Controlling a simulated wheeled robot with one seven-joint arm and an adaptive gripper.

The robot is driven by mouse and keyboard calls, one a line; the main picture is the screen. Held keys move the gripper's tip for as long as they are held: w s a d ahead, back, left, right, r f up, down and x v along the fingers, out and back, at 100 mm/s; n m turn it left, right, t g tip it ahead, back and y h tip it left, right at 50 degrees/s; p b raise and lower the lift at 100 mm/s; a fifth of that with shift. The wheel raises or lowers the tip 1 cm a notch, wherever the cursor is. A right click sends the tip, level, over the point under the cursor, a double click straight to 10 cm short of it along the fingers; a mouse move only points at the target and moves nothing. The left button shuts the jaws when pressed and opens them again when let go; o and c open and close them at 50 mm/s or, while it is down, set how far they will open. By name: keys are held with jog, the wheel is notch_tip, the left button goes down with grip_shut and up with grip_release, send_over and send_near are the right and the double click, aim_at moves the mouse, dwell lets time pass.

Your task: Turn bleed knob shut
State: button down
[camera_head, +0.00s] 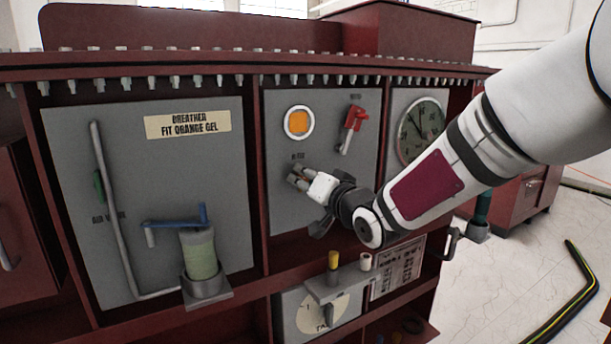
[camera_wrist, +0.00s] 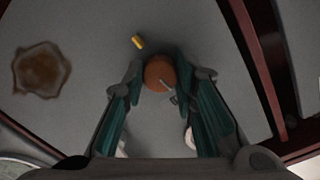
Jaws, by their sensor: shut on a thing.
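The bleed knob sits on the middle grey panel (camera_head: 335,115), just under a small label; in the head view it is mostly hidden by my gripper (camera_head: 299,178). In the wrist view a round orange-brown knob (camera_wrist: 157,71) shows between the fingertips of my gripper (camera_wrist: 170,76). My gripper is shut on this knob, with its fingers on either side of it. A thin pale pointer-like mark shows near the knob. The contact faces are partly hidden.
An orange round window (camera_head: 299,122) and a red-handled valve (camera_head: 353,125) are above my gripper. A gauge (camera_head: 421,131) is to the right, behind my arm. A shelf with a yellow-topped post (camera_head: 333,260) juts out below. The breather jar (camera_head: 199,254) is left.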

jog(key=shift+m+p, duration=0.4)
jog(key=shift+m, duration=0.3)
jog(key=c, duration=1.3)
grip_release()
jog(key=shift+s, duration=0.1)
jog(key=v, duration=1.2)
